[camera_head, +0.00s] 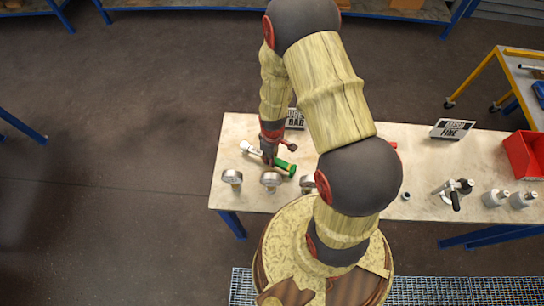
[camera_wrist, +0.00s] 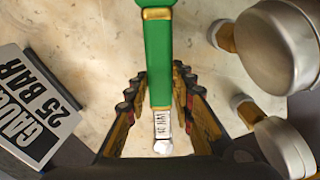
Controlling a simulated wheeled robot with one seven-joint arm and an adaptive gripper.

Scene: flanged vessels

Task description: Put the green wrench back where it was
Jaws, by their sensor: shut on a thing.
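The green wrench (camera_head: 285,165) is at the left part of the table in the head view, partly covered by my gripper (camera_head: 269,154). A pale end shows to the left of my gripper. In the wrist view, the green handle (camera_wrist: 157,62) runs lengthwise between the two fingers of my gripper (camera_wrist: 158,85). It has gold bands and a silver tag at its lower end. My gripper is shut on it. Whether the wrench touches the table or is slightly raised, I cannot tell.
Gauges (camera_head: 232,177) stand along the table's front edge, close to the wrench. A "GAUGE 25 BAR" sign (camera_wrist: 33,108) stands beside my gripper. To the right are a second sign (camera_head: 453,129), metal fittings (camera_head: 495,198) and a red bin (camera_head: 524,155). My arm hides the middle of the table.

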